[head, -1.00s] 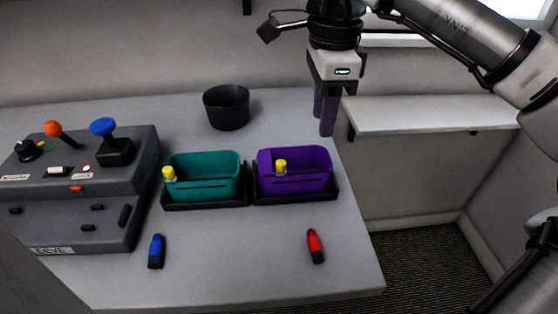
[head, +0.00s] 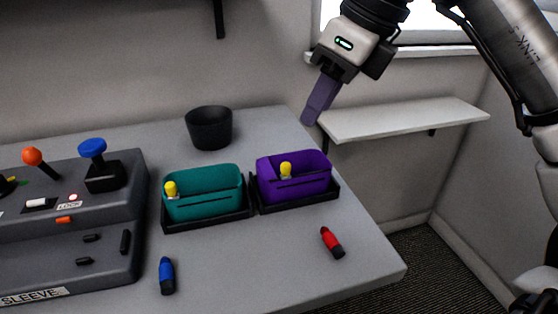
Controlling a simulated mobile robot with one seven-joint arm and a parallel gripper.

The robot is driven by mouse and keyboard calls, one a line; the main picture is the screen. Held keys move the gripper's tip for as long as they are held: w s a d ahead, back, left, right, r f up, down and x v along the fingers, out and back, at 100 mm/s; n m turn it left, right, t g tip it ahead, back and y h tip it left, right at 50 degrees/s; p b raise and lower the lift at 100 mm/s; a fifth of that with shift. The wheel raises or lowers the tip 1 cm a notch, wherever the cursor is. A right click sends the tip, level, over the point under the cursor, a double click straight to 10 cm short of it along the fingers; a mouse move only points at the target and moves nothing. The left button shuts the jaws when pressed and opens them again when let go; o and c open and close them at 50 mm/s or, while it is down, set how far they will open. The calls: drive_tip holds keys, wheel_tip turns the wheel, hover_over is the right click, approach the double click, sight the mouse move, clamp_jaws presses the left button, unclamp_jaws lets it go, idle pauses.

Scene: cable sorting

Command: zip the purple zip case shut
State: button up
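The purple zip case (head: 300,189) sits in a black tray on the table, right of the teal case (head: 205,207). Its top looks open. A small yellow-topped piece (head: 286,170) stands upright at its left part; whether it is the zip pull I cannot tell. A similar yellow-topped piece (head: 171,188) is at the teal case's left end. My gripper (head: 312,118) is tilted in the air above and behind the purple case, apart from it. Its purple fingers overlap side-on, so the gap between them is hidden. Nothing shows held in it.
A red-and-black piece (head: 332,242) and a blue-and-black piece (head: 167,276) lie at the front of the table. A black cup (head: 209,129) stands behind the cases. A grey control box (head: 60,220) with joysticks fills the left. A white shelf (head: 405,120) is at right.

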sight(286, 164)
drive_tip(key=b+x, duration=0.1)
drive_tip(key=x, duration=1)
drive_tip(key=shift+a+f, duration=0.1)
drive_tip(key=shift+f, duration=0.25)
drive_tip(key=shift+c, duration=0.2)
clamp_jaws()
